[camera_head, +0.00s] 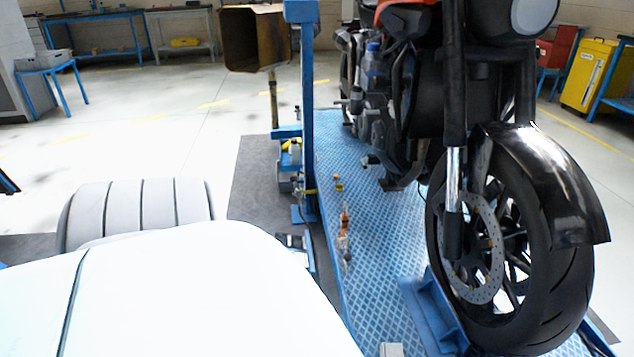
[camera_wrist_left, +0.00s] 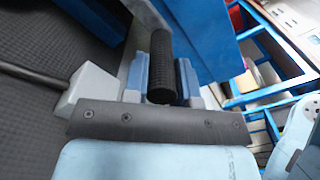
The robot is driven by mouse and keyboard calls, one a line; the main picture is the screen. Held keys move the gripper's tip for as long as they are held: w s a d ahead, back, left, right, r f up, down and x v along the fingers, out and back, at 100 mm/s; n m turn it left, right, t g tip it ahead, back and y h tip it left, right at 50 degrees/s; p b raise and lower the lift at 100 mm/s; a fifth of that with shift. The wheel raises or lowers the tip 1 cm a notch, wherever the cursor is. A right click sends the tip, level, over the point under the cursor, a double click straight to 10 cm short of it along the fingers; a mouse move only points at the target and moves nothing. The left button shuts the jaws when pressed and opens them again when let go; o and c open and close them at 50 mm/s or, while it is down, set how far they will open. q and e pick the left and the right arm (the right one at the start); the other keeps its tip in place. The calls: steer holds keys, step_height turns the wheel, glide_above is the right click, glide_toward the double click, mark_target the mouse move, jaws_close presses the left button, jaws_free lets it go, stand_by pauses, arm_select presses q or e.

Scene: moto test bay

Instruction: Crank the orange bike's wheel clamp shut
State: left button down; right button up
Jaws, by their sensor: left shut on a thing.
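The orange bike (camera_head: 430,90) stands upright on the blue lift platform (camera_head: 385,240); only a little orange shows at the top. Its front wheel (camera_head: 570,300) sits beside the blue wheel clamp (camera_head: 432,312), whose far side is mostly hidden by the tyre. In the left wrist view, my left gripper (camera_wrist_left: 161,85) is shut on a black ribbed crank handle (camera_wrist_left: 161,55), which stands between its two fingers. In the head view, my white arm covers the lower left, and I cannot make out the gripper's hold there. My right gripper is in neither view.
A blue post (camera_head: 308,110) rises at the platform's left edge, near a rusty open box (camera_head: 254,38). Small orange-and-grey items (camera_head: 345,220) lie on the platform. A yellow cabinet (camera_head: 594,75) stands at the back right. The floor at left is mostly clear.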

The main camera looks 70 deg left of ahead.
arm_select(q)
steer(key=c, duration=0.9)
jaws_free()
steer(key=shift+w+a+r, duration=0.15)
steer(key=shift+a, duration=0.35)
steer(key=shift+d, duration=0.15)
steer(key=v, duration=1.4)
